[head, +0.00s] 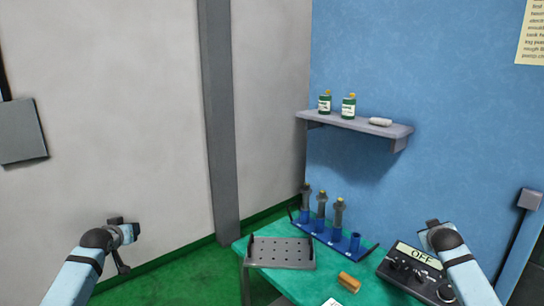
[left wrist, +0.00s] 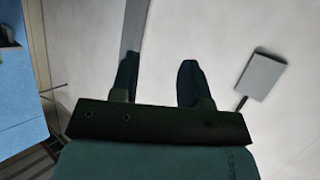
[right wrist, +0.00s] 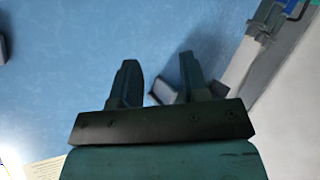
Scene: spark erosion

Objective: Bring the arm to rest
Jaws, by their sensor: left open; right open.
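My left arm comes in from the left in the head view, and its gripper (head: 124,236) hangs over the green floor, well left of the table. In the left wrist view this gripper (left wrist: 157,78) has its two fingers apart with nothing between them. My right arm comes in at the lower right of the head view, and its gripper (head: 434,230) appears in front of the OFF box (head: 418,256), partly covering it. In the right wrist view this gripper (right wrist: 160,78) has its fingers apart and empty, with the blue wall behind.
The green table (head: 300,281) carries a perforated grey tray (head: 281,262), a blue rack (head: 335,243) with several dark holders, and a small orange-brown block (head: 349,282). A wall shelf (head: 350,124) above bears two green bottles (head: 348,106) and a pale block (head: 380,122). Open floor lies left of the table.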

